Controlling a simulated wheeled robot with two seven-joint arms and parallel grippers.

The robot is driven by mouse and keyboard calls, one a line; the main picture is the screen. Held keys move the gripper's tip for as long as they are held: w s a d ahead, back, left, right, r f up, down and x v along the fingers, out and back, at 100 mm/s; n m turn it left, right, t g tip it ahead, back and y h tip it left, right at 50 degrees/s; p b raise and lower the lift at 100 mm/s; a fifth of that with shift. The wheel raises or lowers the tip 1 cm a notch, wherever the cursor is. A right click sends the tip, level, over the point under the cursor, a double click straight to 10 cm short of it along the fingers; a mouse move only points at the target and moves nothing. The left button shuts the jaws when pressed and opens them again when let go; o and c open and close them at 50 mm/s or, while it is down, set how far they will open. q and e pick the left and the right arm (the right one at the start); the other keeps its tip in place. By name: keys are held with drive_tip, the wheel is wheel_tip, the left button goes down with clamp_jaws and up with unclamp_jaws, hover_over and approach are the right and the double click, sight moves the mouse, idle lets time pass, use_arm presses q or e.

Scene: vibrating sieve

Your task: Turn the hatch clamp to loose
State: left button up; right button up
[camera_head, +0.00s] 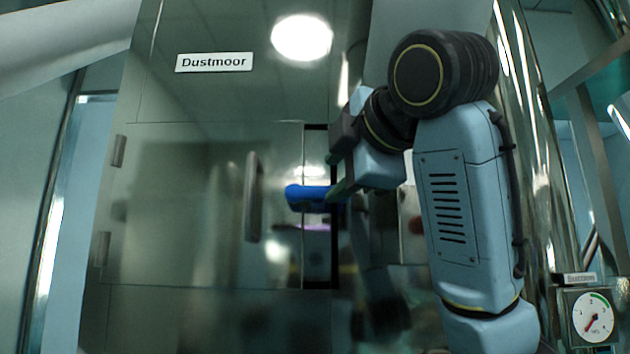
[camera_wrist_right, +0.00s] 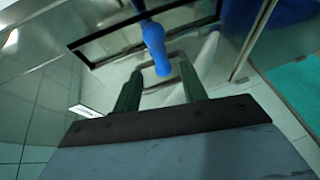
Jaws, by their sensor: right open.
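The hatch clamp is a blue handle (camera_head: 308,195) at the right edge of the hatch door (camera_head: 190,210), pointing left across the door's edge. My right gripper (camera_head: 335,178) is at the clamp, its dark green fingers one above and one below the handle. In the right wrist view the blue handle (camera_wrist_right: 154,40) reaches down to the gap between the open fingers (camera_wrist_right: 160,82). I cannot tell whether a finger touches it. Part of the clamp is hidden behind the gripper. My left gripper is not in view.
A grey door handle (camera_head: 253,197) stands out left of the clamp. A dark slot (camera_head: 317,255) runs along the hatch's right edge. A "Dustmoor" plate (camera_head: 214,62) is on the shiny metal above. A round gauge (camera_head: 593,316) is at the lower right.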

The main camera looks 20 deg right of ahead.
sight(320, 190)
drive_tip(key=p+x, duration=0.2)
drive_tip(key=x, duration=0.5)
drive_tip(key=shift+w, duration=0.5)
drive_tip(key=shift+f, duration=0.1)
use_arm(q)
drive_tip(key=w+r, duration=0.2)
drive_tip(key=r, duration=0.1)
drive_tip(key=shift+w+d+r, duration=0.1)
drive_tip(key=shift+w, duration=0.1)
use_arm(e)
clamp_jaws()
